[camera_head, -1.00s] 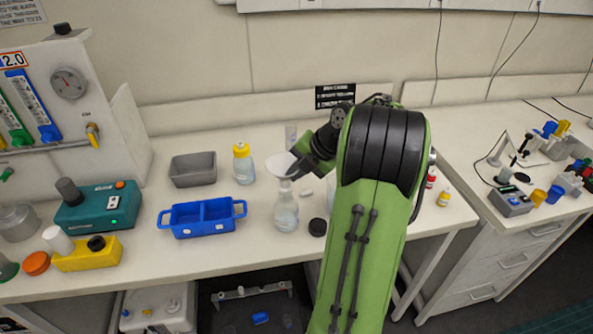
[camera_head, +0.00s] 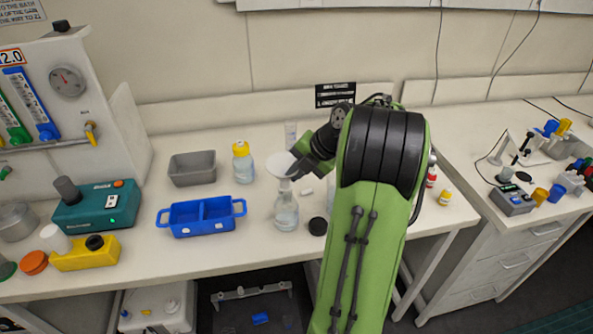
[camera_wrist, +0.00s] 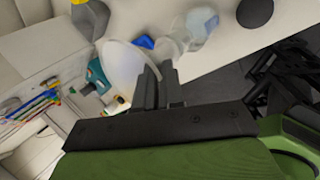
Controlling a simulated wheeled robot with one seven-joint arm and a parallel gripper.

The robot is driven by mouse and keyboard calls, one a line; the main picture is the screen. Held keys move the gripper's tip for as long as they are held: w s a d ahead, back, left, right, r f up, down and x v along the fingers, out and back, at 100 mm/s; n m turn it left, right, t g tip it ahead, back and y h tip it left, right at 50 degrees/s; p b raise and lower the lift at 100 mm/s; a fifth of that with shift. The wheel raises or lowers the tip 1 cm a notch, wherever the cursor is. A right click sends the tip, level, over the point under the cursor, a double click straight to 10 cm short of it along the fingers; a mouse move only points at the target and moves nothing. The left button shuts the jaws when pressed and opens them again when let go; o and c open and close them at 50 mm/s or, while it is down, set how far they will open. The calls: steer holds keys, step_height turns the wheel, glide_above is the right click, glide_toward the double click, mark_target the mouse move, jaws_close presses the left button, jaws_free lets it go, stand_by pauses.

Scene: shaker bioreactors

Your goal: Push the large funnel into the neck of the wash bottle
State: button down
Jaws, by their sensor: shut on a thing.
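The large white funnel (camera_head: 281,165) is in my gripper (camera_head: 300,170), just above the clear wash bottle (camera_head: 286,212) in the head view. Its stem meets the bottle's neck, but I cannot tell how deep it sits. In the wrist view the funnel (camera_wrist: 124,68) is pale and translucent beside the fingers of my gripper (camera_wrist: 158,82), which are shut on it. The bottle (camera_wrist: 195,28) shows beyond it, blurred. The bottle stands upright on the bench.
A black cap (camera_head: 318,226) lies right of the bottle. A blue two-part tray (camera_head: 203,229) stands to the left. A yellow-capped bottle (camera_head: 243,163) and a grey bin (camera_head: 193,168) stand behind. The bench's front edge (camera_head: 255,263) is near.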

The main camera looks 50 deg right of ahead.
steer(key=shift+f+b, duration=0.75)
steer(key=shift+b, duration=0.4)
stand_by(0.8)
steer(key=c, duration=1.2)
jaws_free()
steer(key=shift+o, duration=0.2)
steer(key=p+v, duration=0.5)
steer(key=v, duration=1)
steer(key=shift+s+r+p, duration=0.25)
steer(key=shift+s+p, duration=0.05)
